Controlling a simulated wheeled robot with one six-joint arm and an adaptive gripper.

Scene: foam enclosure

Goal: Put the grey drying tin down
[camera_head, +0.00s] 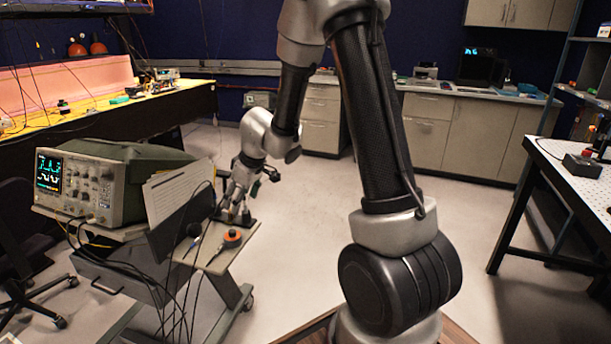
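My gripper (236,207) is at the end of my arm, pointing down low over the small shelf of the instrument cart (215,262). It is small and dark at this distance, and I cannot tell if its fingers are open or shut. I cannot make out the grey drying tin clearly. A dark, flat shape shows at the shelf's back edge just below my fingers, but I cannot tell what it is or whether they touch it.
An orange and dark round thing (231,238) lies on the shelf near my gripper. An oscilloscope (75,187) and a leaning sheet of paper (178,190) stand left. Cables hang over the cart. A perforated table (575,172) stands right.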

